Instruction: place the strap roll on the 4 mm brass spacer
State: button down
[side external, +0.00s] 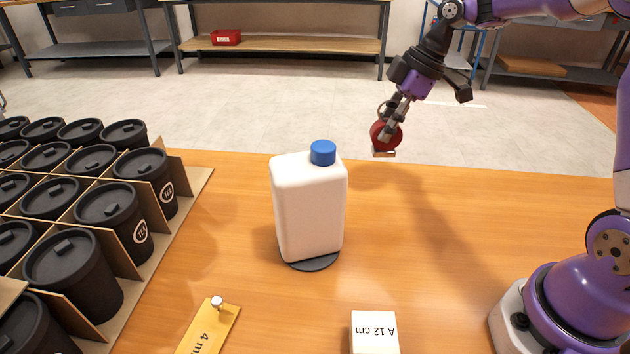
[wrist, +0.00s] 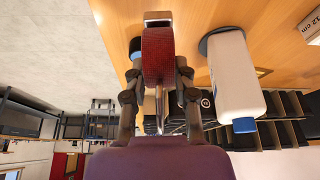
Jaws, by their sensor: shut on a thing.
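The strap roll (side external: 395,140) is a dark red disc with a pale flat end piece at its bottom. My gripper (side external: 387,127) is shut on it and holds it in the air over the table's far side. In the wrist view the roll (wrist: 158,55) sits between the two fingers of my gripper (wrist: 160,78). The 4 mm brass spacer (side external: 205,335) is a flat yellow plate with a "4 m" label and a small silver knob, lying at the table's front, cut off by the picture's edge. It is well apart from the roll.
A white bottle with a blue cap (side external: 310,205) stands on a dark disc between the roll and the spacer. A cardboard crate (side external: 190,190) of black lidded cups is at left. A white block marked "A 12 cm" (side external: 374,335) is at front. The table's right middle is clear.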

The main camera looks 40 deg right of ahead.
jog(key=s+a+r+n+g, duration=0.1)
jog(key=s+a+r+n, duration=0.25)
jog(key=s+a, duration=0.85)
jog(key=s+a+f+n+g, duration=0.1)
jog(key=s+a+n, duration=0.15)
jog(key=a, duration=1.25)
jog(key=s+a+n+g, duration=0.1)
jog(key=s+a, duration=0.2)
jog(key=a, duration=1.2)
send_over(203, 342)
notch_tip(203, 342, down, 7)
jog(key=shift+y, duration=0.5)
jog(key=shift+w+f, duration=0.1)
jog(key=shift+f, duration=1.95)
jog(key=shift+f, duration=0.2)
jog(key=c, duration=0.7)
grip_release()
jog(key=shift+o, duration=0.2)
